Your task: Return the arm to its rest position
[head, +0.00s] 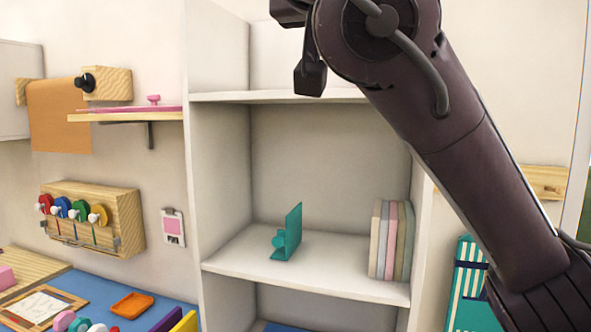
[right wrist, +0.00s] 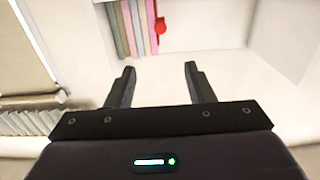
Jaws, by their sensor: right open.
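My right arm (head: 455,140) comes in from the lower right of the head view and rises across the shelf unit to the top edge. In the right wrist view my right gripper (right wrist: 160,68) is open, its two dark fingers apart with nothing between them. Beyond the fingers is a pale shelf surface. My left gripper is not in the head view.
A white shelf unit (head: 220,180) holds a teal bookend (head: 290,235) and several pastel books (head: 390,240). In the wrist view, books (right wrist: 130,25) stand beside a red object (right wrist: 161,25). A wooden rack (head: 120,215) hangs left, above a cluttered desk.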

